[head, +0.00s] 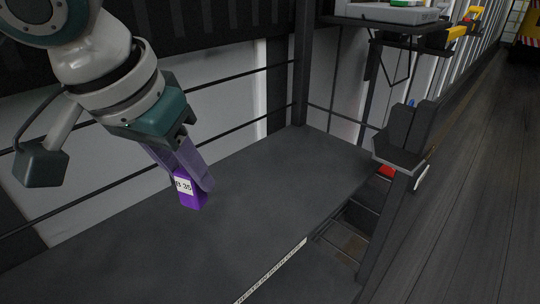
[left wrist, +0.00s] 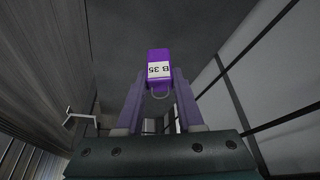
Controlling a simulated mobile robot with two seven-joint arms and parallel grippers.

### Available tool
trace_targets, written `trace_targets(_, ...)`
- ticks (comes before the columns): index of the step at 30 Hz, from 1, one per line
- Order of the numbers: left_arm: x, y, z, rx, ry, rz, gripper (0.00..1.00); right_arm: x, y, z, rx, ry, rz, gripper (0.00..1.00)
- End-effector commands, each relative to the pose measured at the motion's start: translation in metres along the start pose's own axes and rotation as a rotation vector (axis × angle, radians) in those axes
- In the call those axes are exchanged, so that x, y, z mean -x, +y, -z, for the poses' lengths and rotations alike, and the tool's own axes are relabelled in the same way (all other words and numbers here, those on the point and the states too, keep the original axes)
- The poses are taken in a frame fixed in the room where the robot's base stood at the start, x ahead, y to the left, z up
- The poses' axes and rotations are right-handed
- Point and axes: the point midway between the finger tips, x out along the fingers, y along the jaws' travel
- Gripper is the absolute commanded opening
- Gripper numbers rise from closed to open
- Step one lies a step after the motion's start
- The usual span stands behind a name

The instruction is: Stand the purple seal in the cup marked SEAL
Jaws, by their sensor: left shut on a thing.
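The purple seal (head: 193,201) is a small block with a white label reading B 35. My left gripper (head: 193,172) is shut on it and holds it over the dark grey tabletop (head: 265,185); I cannot tell whether its lower end touches the surface. In the left wrist view the seal (left wrist: 159,70) sits between the tips of the fingers of my left gripper (left wrist: 160,88), label showing, with a thin loop at its near end. A dark open-topped holder (head: 405,135) stands on a post at the right; no SEAL marking is readable on it. My right gripper is not in view.
Thin dark rails (head: 235,97) and an upright post (head: 301,65) border the table's back. A shelf (head: 385,18) carrying a grey box (head: 398,4) is at upper right. A printed strip (head: 272,270) runs along the table's front edge. Most of the tabletop is bare.

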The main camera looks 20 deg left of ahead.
Motion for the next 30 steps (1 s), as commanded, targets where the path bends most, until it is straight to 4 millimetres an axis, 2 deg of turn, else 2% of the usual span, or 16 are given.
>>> trace_targets(6,-0.037,0.0,-0.016,0.0,-0.004,0.0,0.0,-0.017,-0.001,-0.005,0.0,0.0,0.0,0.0)
trace_targets(9,-0.049,0.0,-0.021,0.0,-0.002,0.0,0.0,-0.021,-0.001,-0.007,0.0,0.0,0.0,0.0)
trace_targets(23,-0.055,0.001,-0.024,0.0,-0.002,-0.001,0.0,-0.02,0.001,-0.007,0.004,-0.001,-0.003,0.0)
trace_targets(24,-0.055,0.001,-0.023,0.0,-0.001,-0.001,0.41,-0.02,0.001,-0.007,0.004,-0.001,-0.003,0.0)
trace_targets(30,-0.055,0.001,-0.023,0.0,-0.001,-0.001,0.63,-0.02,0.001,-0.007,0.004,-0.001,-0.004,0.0)
